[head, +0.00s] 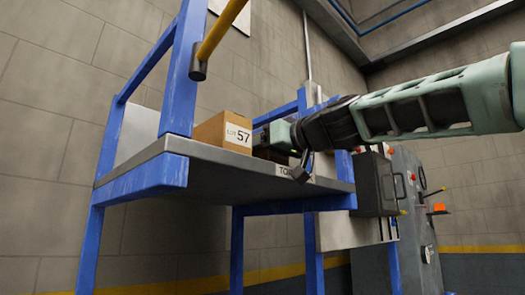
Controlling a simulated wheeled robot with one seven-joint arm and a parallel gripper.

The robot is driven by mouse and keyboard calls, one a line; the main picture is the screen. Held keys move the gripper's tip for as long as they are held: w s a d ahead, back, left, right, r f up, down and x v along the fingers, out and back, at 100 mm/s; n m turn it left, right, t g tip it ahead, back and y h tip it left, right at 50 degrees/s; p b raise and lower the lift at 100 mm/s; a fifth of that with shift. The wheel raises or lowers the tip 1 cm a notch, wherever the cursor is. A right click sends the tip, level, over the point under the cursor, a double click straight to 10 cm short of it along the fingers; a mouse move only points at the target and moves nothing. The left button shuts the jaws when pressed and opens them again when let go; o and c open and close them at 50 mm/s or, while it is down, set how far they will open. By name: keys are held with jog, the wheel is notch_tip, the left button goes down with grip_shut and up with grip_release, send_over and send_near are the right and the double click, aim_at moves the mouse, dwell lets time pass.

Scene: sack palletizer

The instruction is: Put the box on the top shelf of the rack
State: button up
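The brown cardboard box (210,131) with a white "LOT 57" label sits upright on the grey top shelf (235,163) of the blue rack (165,174). My gripper (268,142) is just right of the box, at shelf height, with the arm reaching in from the right. A dark finger part appears close to the box's right side; I cannot tell whether it touches. The finger opening is not clearly visible. A label starting "TO" on the shelf edge is partly covered by my gripper.
A yellow bar (222,30) slants up from the rack's left post. A grey cabinet (408,200) with knobs and handles stands right of the rack. A block wall is behind.

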jog(key=o, duration=1.2)
jog(key=b+v, duration=0.4)
jog(key=v, duration=0.8)
jog(key=shift+r+b, duration=0.1)
jog(key=shift+b, duration=0.3)
